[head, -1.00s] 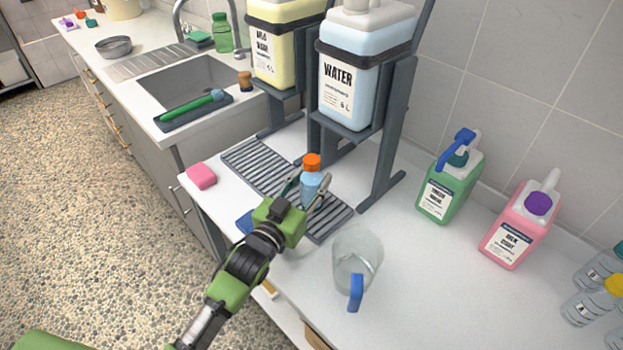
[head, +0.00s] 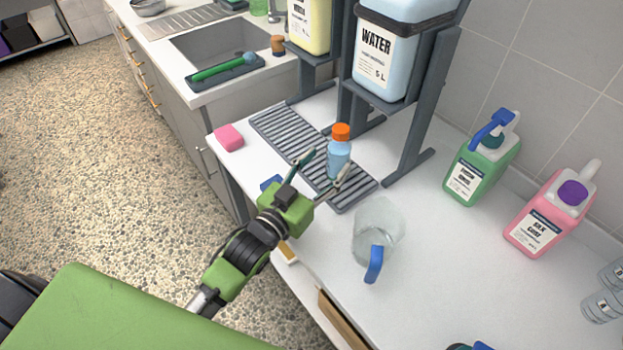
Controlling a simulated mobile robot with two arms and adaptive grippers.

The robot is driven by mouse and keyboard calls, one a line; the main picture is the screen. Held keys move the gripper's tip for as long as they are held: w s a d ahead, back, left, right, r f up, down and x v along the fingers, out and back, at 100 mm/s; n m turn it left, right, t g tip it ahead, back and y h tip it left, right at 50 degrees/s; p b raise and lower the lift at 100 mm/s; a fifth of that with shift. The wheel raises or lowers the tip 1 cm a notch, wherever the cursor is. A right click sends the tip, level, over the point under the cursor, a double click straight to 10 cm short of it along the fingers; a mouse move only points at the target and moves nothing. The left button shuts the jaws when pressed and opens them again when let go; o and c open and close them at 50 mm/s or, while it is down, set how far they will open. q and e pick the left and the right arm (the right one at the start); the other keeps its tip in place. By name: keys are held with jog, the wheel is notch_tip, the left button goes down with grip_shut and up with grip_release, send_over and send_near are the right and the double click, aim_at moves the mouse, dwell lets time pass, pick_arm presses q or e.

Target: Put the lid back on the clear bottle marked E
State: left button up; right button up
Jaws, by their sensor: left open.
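A small bottle with light blue contents (head: 339,160) and an orange cap (head: 341,131) stands upright on the grey slatted grate. My left gripper (head: 323,167) is open and empty, with its fingertips just short of this bottle on the near side. Part of a clear bottle (head: 602,306) shows at the right edge, with another (head: 613,273) behind it, cut off by the frame. Their letters are too small to read, so I cannot tell which is marked E. No loose lid is clearly visible. My right gripper is not in view.
A clear jug (head: 378,228) with a blue handle stands right of my left gripper. The dark rack (head: 425,110) holds the water container behind the grate (head: 350,197). Green (head: 482,165) and pink (head: 548,215) jugs stand along the wall.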

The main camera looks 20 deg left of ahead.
pick_arm(q)
jog(key=v, duration=0.5)
jog(key=shift+s, duration=0.35)
dwell(0.3)
